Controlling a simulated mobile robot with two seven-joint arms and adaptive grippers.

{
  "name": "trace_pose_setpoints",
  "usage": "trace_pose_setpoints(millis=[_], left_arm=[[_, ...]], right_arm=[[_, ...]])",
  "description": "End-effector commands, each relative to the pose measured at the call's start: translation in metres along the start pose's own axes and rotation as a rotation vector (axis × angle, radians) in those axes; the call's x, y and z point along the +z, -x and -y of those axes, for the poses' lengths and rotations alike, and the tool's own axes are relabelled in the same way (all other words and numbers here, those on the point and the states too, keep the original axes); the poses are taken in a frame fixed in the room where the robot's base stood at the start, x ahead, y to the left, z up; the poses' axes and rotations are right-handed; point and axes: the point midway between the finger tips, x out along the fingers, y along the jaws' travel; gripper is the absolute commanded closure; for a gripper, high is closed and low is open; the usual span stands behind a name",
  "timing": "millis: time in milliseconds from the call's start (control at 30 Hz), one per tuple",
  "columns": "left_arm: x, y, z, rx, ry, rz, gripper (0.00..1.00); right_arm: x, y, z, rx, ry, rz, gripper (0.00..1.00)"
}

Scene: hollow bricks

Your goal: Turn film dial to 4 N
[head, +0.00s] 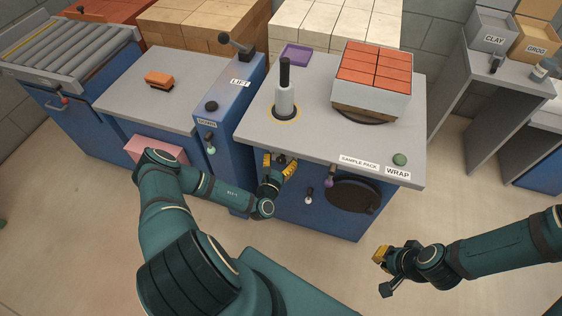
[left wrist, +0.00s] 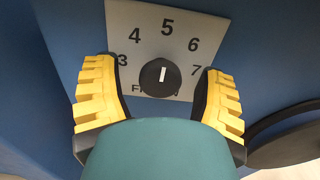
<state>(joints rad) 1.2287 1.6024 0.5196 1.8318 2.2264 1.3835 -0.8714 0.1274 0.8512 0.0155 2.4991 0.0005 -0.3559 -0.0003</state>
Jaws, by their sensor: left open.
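The film dial (left wrist: 160,77) is a round black knob with a white pointer line, on a grey plate (left wrist: 150,20) numbered 3 to 7. The pointer stands upright, toward the 5. In the head view my left gripper (head: 279,166) is at the blue front of the wrap station (head: 270,205) and the dial cannot be made out. My right gripper (head: 381,256) is away from the station, over the floor.
The lift cabinet (head: 228,120) stands at left.

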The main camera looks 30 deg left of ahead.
Motion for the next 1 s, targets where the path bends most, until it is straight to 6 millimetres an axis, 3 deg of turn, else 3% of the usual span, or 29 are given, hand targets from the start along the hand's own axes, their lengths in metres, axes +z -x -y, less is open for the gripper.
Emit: trace_pose_setpoints(millis=[300, 500, 1000], left_arm=[[0.0006, -0.0022, 0.0001, 0.000, 0.000, 0.001, 0.28], [0.0005, -0.0020, 0.0001, 0.000, 0.000, 0.001, 0.98], [0.0019, -0.0016, -0.0001, 0.001, 0.106, 0.000, 1.00]], right_arm=[[-0.0002, -0.0003, 0.0000, 0.000, 0.000, -0.001, 1.00], [-0.0002, -0.0003, 0.0000, 0.000, 0.000, -0.001, 1.00], [0.0006, 0.0088, 0.0033, 0.000, -0.001, 0.003, 1.00]])
